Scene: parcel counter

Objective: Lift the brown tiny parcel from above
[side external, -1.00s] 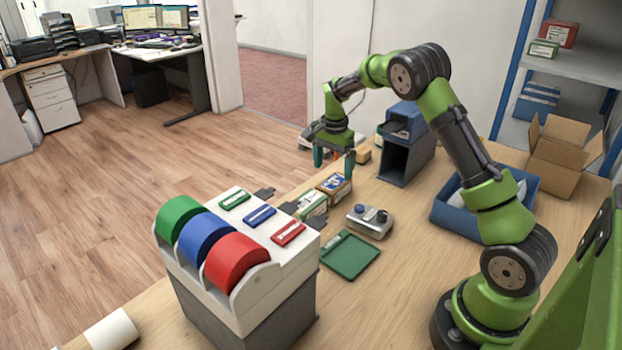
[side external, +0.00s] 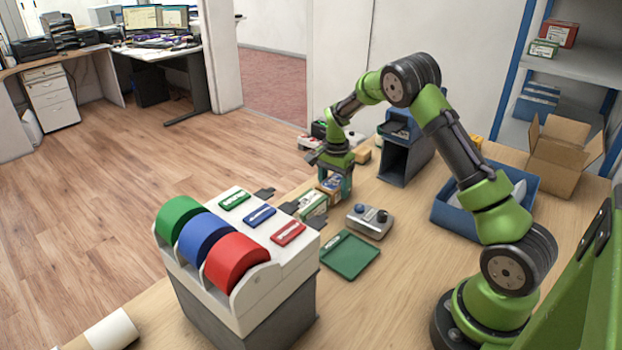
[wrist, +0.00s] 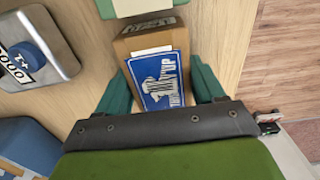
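The small brown parcel (side external: 332,192) stands on the counter, with a blue label with white print on top. In the wrist view the parcel (wrist: 148,42) lies between the fingers, its near part hidden by my gripper. My gripper (side external: 335,182) points down over it, green fingers on two opposite sides. In the wrist view my gripper (wrist: 162,88) looks open around the parcel; firm contact is not visible.
A green-and-white box (side external: 313,204) stands close to the parcel. A grey control box (side external: 369,222) with knobs is to the right, a green tray (side external: 350,255) in front. Another small brown block (side external: 362,155) lies behind. A dark blue-grey stand (side external: 405,150) rises at back right.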

